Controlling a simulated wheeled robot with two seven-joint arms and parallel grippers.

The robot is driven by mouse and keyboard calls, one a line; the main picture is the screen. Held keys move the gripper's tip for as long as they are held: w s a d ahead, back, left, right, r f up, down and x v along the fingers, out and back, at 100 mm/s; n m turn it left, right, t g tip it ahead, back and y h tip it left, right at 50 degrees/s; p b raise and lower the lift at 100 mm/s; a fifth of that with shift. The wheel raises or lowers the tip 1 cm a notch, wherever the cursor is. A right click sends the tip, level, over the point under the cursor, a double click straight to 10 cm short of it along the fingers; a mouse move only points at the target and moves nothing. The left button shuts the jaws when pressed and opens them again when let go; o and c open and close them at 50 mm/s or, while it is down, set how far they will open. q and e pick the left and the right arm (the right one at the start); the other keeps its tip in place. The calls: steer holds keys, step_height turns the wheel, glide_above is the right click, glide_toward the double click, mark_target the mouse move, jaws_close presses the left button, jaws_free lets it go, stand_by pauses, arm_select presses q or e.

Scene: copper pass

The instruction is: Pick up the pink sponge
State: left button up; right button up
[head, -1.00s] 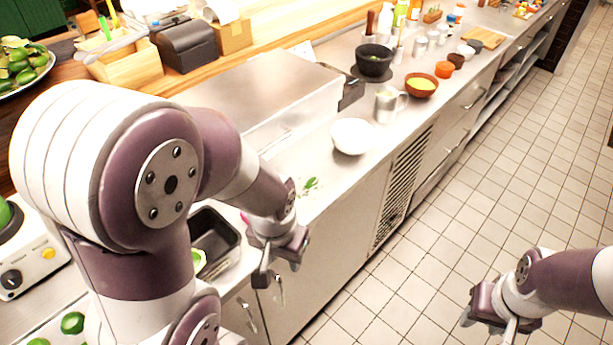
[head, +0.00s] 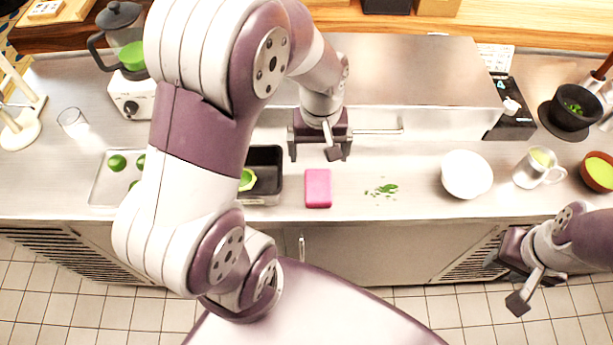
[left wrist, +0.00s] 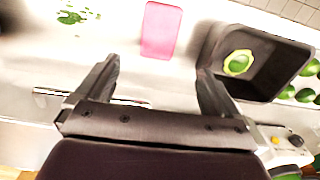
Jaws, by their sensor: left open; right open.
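The pink sponge (head: 318,188) lies flat on the steel counter near its front edge, just right of a black tray. It also shows in the left wrist view (left wrist: 161,30), beyond the fingertips and between their lines. My left gripper (head: 318,152) is open and empty, above the counter on the far side of the sponge and apart from it. Its two fingers also show in the left wrist view (left wrist: 155,75). My right gripper (head: 512,278) is open and empty, out in front of the counter at the lower right.
The black tray (head: 267,198) holds a cut avocado (head: 247,180). Chopped green herbs (head: 384,189) lie right of the sponge. A steel box (head: 420,80) stands behind. A light tray (head: 106,190) with limes is at left.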

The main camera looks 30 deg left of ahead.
mark_target(319, 184)
arm_select(q)
steer(key=f, duration=0.7)
steer(key=s+f, duration=0.1)
steer(key=f, duration=0.2)
steer(key=shift+d+f+p, duration=0.35)
steer(key=shift+d+f, duration=0.05)
steer(key=shift+w+f, duration=0.15)
steer(key=shift+f, duration=0.4)
steer(key=c, duration=1)
